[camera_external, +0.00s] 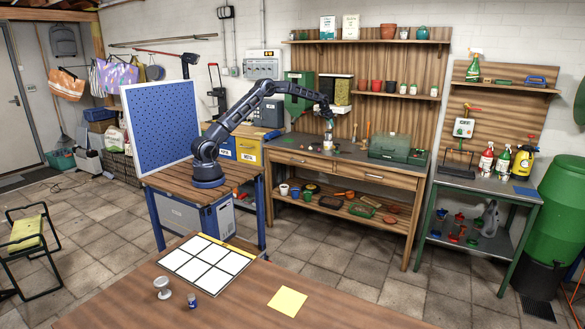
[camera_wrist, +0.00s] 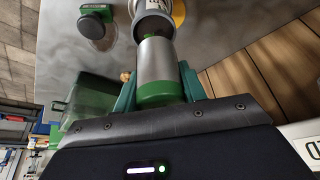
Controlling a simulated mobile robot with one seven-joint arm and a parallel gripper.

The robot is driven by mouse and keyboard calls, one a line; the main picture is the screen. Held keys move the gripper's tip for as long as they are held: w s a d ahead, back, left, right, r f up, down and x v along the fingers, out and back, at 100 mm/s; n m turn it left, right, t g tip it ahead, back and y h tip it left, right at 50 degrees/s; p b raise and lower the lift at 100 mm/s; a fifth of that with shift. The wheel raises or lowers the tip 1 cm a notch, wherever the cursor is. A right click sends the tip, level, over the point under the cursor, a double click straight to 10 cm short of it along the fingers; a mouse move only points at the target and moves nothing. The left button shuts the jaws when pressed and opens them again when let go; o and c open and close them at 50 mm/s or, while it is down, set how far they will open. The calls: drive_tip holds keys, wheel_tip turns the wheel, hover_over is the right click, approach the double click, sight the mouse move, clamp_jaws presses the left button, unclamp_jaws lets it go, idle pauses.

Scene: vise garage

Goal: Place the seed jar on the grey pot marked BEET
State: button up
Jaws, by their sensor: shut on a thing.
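My gripper (camera_wrist: 157,78) is shut on a grey cylindrical jar (camera_wrist: 157,62) with green ends, which I take to be the seed jar. In the wrist view the jar's far end is close to the dark opening of a light grey pot (camera_wrist: 138,8). I cannot tell whether they touch. Marks on the pot's side are too cut off to read. In the external view my gripper (camera_external: 326,112) is above the wooden bench, over a small light pot (camera_external: 328,144). The jar is too small there to make out clearly.
A green see-through box (camera_external: 390,150) sits on the wooden bench (camera_external: 300,160), right of my gripper. A wall shelf (camera_external: 370,41) is above.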

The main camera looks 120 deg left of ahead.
drive_tip(key=shift+f, duration=1.25)
drive_tip(key=shift+f, duration=0.2)
drive_tip(key=o, duration=1)
drive_tip(key=shift+r, duration=0.1)
drive_tip(key=v, duration=1.2)
drive_tip(key=shift+w+r, duration=0.1)
drive_tip(key=shift+r, duration=0.05)
